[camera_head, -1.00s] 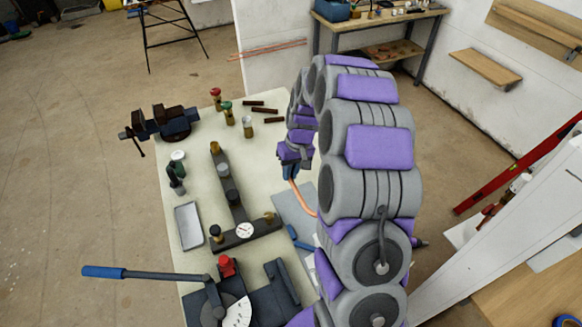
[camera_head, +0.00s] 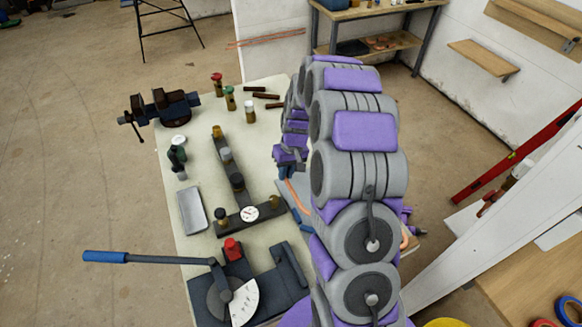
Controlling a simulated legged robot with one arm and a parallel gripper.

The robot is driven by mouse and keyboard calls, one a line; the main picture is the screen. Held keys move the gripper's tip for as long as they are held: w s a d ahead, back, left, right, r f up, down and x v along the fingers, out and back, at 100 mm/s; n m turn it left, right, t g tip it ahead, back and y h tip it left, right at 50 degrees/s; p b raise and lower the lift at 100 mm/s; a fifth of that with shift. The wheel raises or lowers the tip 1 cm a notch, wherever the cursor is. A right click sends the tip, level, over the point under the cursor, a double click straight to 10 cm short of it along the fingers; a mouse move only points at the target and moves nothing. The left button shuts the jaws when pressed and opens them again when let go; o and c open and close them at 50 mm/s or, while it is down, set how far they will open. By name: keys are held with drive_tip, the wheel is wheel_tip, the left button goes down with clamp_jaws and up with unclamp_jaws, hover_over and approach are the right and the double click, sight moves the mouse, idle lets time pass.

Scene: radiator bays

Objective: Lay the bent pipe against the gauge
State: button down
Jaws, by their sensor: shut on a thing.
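The gauge is a dark T-shaped fixture (camera_head: 228,170) on the pale bench, with several brass and black posts and a round white dial (camera_head: 250,213) at its near crossbar. The bent pipe is copper coloured (camera_head: 297,197); a short length shows below my gripper, and a bit of copper (camera_head: 405,237) shows to the right of my arm. My arm hides the middle. My gripper (camera_head: 286,171) is shut on the pipe, to the right of the gauge and apart from it. The fingertips are small and partly hidden.
A pipe bender with a blue-handled lever (camera_head: 105,257) stands at the bench's near end. A vise (camera_head: 165,107) is at the far left corner. A grey tray (camera_head: 192,211) lies left of the gauge. Several small bottles (camera_head: 230,98) and dark bars (camera_head: 266,96) stand or lie at the far end.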

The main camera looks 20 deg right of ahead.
drive_tip(key=shift+a+f, duration=0.25)
drive_tip(key=shift+f, duration=0.4)
drive_tip(key=d, duration=0.1)
drive_tip(key=d+f, duration=0.1)
drive_tip(key=shift+d+f+y, duration=0.2)
drive_tip(key=shift+d+y, duration=0.1)
drive_tip(key=shift+d, duration=0.1)
drive_tip(key=shift+a+r, duration=0.15)
drive_tip(key=shift+a, duration=1.05)
drive_tip(key=shift+s+d, duration=0.1)
drive_tip(key=shift+d, duration=1.2)
drive_tip(key=shift+a+r, duration=0.1)
drive_tip(key=shift+a, duration=0.85)
drive_tip(key=shift+d, duration=1)
drive_tip(key=shift+a, duration=0.6)
drive_tip(key=shift+f, duration=0.2)
